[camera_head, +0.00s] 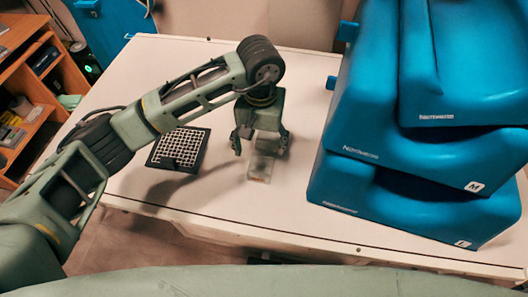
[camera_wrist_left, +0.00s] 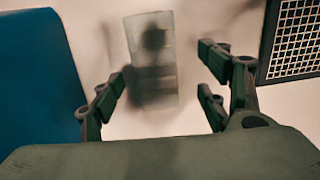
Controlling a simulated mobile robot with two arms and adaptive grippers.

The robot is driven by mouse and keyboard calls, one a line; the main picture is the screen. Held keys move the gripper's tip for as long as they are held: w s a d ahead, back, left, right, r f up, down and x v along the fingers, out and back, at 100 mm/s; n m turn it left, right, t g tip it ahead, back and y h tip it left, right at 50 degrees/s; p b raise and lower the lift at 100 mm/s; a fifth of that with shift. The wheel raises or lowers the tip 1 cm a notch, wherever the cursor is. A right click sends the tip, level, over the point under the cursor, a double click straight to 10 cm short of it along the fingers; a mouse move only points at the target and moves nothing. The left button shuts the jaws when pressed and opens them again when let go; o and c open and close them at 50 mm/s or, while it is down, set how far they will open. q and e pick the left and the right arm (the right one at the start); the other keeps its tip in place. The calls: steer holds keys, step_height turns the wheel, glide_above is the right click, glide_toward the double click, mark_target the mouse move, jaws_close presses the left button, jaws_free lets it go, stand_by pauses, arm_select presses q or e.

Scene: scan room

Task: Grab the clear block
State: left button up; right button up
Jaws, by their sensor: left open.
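The clear block (camera_head: 260,166) stands on the white table, right under my left gripper (camera_head: 260,148) in the head view. My left gripper is open and its fingers point down at the block, and its upper part is partly hidden by the gripper. In the left wrist view the clear block (camera_wrist_left: 151,60) shows as a see-through rectangle between and beyond the open fingers of my left gripper (camera_wrist_left: 165,92). I cannot tell whether any finger touches it. My right gripper is not in view.
A black grid panel (camera_head: 180,149) lies on the white table (camera_head: 215,205) left of the block. Large stacked blue cushions (camera_head: 400,195) fill the table's right side. A wooden shelf (camera_head: 40,85) stands at the far left. The table front near the block is clear.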

mark_target(264, 152)
arm_select(q)
steer(key=shift+s+d+f+p, duration=0.1)
steer(key=shift+d+f+p, duration=0.1)
steer(key=shift+f+p, duration=0.3)
steer(key=shift+d+f+p, duration=0.2)
steer(key=shift+f+p, duration=0.05)
steer(key=shift+f, duration=0.3)
steer(key=shift+w+f, duration=0.25)
steer(key=shift+f, duration=1.1)
steer(key=c, duration=1.6)
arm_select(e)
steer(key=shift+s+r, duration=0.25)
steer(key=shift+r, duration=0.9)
